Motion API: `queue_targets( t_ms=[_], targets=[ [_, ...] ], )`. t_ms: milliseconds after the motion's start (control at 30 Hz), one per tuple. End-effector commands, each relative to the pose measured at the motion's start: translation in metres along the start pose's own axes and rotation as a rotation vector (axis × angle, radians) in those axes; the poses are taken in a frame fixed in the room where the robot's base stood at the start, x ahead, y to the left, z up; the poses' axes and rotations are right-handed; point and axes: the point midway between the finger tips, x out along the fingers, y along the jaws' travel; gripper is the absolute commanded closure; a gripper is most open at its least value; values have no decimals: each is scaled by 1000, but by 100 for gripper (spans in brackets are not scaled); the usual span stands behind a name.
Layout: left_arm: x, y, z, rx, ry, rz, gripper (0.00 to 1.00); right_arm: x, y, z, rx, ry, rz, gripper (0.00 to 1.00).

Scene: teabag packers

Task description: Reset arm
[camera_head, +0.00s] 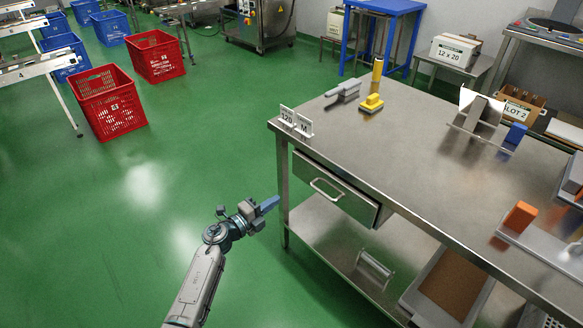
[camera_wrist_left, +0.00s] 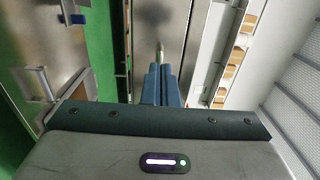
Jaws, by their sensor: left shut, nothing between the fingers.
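My left gripper (camera_head: 270,204) reaches in from the bottom of the head view, with its blue fingertips close to the near left leg of the steel table (camera_head: 400,130). In the left wrist view its two blue fingers (camera_wrist_left: 161,84) are pressed together with nothing between them. From the head view I cannot tell whether the fingertips touch the table leg. My right gripper is not in either view.
The table has a drawer (camera_head: 335,188) with a handle, slightly open. A yellow stamp-like tool (camera_head: 372,103) and an orange block (camera_head: 519,217) stand on top. Red crates (camera_head: 108,102) are at the back left. Green floor left of my arm is clear.

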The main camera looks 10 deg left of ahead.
Motion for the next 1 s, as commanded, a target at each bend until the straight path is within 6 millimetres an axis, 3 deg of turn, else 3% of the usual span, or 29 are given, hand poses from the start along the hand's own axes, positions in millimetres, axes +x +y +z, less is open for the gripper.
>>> queue_targets(
  t_ms=[167, 233, 367, 533, 667, 800, 1000],
  targets=[
    [-2, 3, 0, -12, -8, 0, 100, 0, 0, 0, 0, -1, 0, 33],
    [-9, 13, 2, -59, -41, 3, 100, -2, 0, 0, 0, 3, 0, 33],
    [-43, 62, 10, -270, -203, 21, 100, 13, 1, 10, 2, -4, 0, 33],
    [-123, 161, 14, -635, -523, 99, 100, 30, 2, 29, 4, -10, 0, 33],
    [-193, 232, -2, -863, -750, 189, 100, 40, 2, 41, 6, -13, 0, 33],
    [-271, 298, -35, -1076, -980, 299, 100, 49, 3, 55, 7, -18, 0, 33],
    [-385, 369, -106, -1338, -1293, 478, 100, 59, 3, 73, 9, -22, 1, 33]
  ],
)
